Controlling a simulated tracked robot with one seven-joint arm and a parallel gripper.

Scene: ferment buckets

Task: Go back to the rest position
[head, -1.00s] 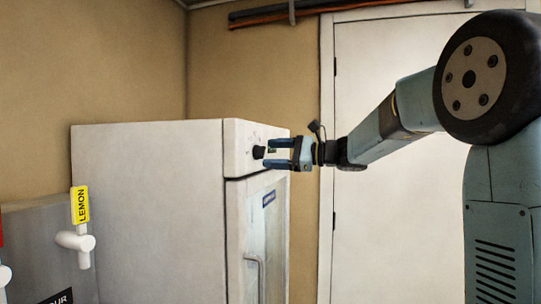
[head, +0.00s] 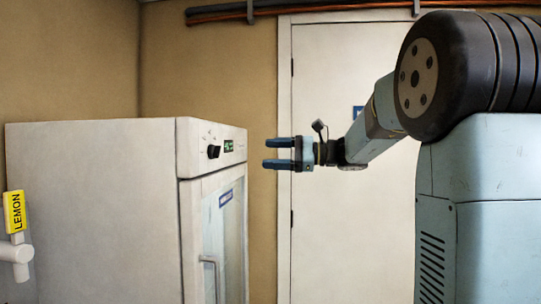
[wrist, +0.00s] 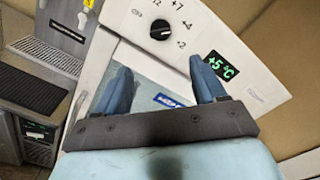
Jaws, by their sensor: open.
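My gripper (head: 279,153) is open and empty, in the air to the right of the white fridge cabinet (head: 95,200) in the head view. Its two blue fingers point left toward the cabinet's control panel, and a gap of wall shows between them. In the wrist view my gripper (wrist: 160,88) has its fingers spread below the panel. A green display (wrist: 220,65) reads +5°C. The dial also shows in the head view (head: 214,151).
The cabinet's glass door (head: 222,235) with its handle (head: 208,275) looks shut. A white tap with a yellow LEMON label (head: 15,212) is at the far left. A pale door (head: 345,225) stands behind my arm. Pipes (head: 250,12) run along the top of the wall.

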